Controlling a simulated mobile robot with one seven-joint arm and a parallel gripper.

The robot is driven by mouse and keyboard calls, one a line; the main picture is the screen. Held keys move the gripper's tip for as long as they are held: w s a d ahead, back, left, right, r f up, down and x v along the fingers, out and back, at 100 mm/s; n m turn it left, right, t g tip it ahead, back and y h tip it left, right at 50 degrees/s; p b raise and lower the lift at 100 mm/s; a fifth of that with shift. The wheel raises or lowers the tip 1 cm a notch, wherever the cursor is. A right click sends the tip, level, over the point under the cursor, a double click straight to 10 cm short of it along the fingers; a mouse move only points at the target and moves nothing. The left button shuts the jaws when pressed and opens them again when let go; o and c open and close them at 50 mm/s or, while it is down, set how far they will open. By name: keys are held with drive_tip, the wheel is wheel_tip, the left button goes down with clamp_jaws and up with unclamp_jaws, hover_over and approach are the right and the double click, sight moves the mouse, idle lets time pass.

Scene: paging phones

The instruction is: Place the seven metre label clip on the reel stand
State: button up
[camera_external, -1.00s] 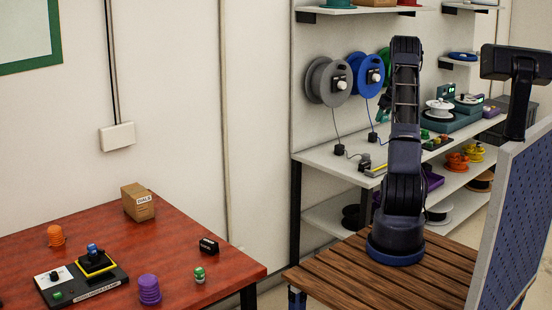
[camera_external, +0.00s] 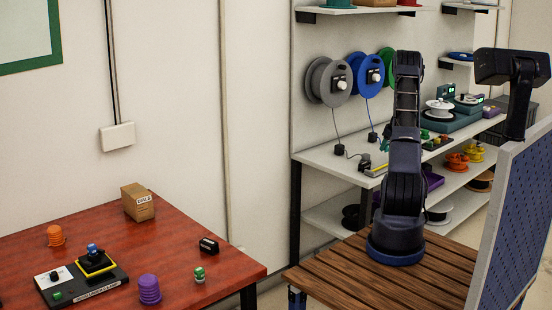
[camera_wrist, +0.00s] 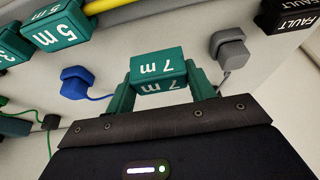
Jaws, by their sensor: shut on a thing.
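The seven metre label clip, a teal block marked "7 m" (camera_wrist: 158,70), is held between the green fingers of my gripper (camera_wrist: 160,84) in the wrist view. The jaws are shut on its two sides, above the pale bench top. In the external view my arm hides most of the gripper; a small green part shows at the arm's left edge. White reels sit on teal units (camera_external: 450,120) on the bench right of the arm. I cannot tell which thing is the reel stand.
In the wrist view, a blue plug (camera_wrist: 76,82) and a grey plug (camera_wrist: 229,48) with cables flank the clip. A "5 m" clip (camera_wrist: 58,29), a yellow bar (camera_wrist: 110,5) and a black "FAULT" block (camera_wrist: 288,14) lie beyond. Grey (camera_external: 318,82) and blue (camera_external: 360,75) reels hang on the wall.

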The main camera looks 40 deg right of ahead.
drive_tip(key=shift+f, duration=2.6)
drive_tip(key=shift+f, duration=0.15)
drive_tip(key=o, duration=1)
drive_tip(key=shift+o, duration=0.2)
drive_tip(key=v, duration=1.2)
